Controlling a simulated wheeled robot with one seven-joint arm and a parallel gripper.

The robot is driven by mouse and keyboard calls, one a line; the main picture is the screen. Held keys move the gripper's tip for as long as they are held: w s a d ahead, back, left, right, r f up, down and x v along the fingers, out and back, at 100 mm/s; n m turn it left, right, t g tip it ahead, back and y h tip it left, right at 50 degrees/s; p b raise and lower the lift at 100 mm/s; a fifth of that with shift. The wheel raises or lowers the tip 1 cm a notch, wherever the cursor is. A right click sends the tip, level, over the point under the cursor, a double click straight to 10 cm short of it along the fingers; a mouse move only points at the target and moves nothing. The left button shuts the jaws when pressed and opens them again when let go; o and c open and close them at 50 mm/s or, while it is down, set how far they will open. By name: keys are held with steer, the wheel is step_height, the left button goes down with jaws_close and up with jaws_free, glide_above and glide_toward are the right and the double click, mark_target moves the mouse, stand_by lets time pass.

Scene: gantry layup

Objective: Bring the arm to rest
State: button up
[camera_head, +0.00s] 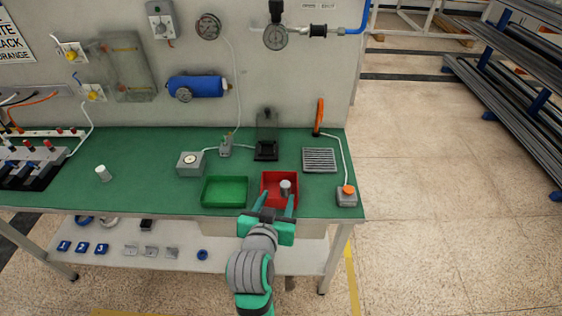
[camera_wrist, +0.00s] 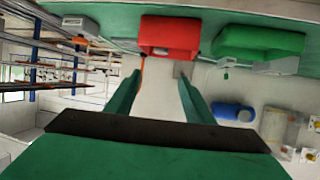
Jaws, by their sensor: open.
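My gripper (camera_head: 276,205) is open, with its two green fingers apart at the front edge of the red tray (camera_head: 267,202). A small grey cylinder (camera_head: 285,187) stands in the red tray. In the wrist view my gripper (camera_wrist: 158,85) has nothing between its fingers, and the red tray (camera_wrist: 168,33) shows beyond them. My arm reaches up from the bottom of the head view to the bench's front edge.
A green tray (camera_head: 225,192) sits left of the red one on the green bench (camera_head: 140,184). A vent grille (camera_head: 319,160) and an orange-button box (camera_head: 347,194) lie to the right. A white cylinder (camera_head: 103,173) stands at left.

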steer(key=shift+f, duration=0.1)
steer(key=s+d+f+n+y, duration=0.1)
steer(key=s+f+n+y, duration=0.15)
steer(key=s+f, duration=1.15)
steer(key=s+d+r+t, duration=0.1)
steer(key=s+r+t, duration=0.1)
steer(key=s, duration=2)
steer(key=shift+s, duration=0.15)
steer(key=shift+m, duration=0.25)
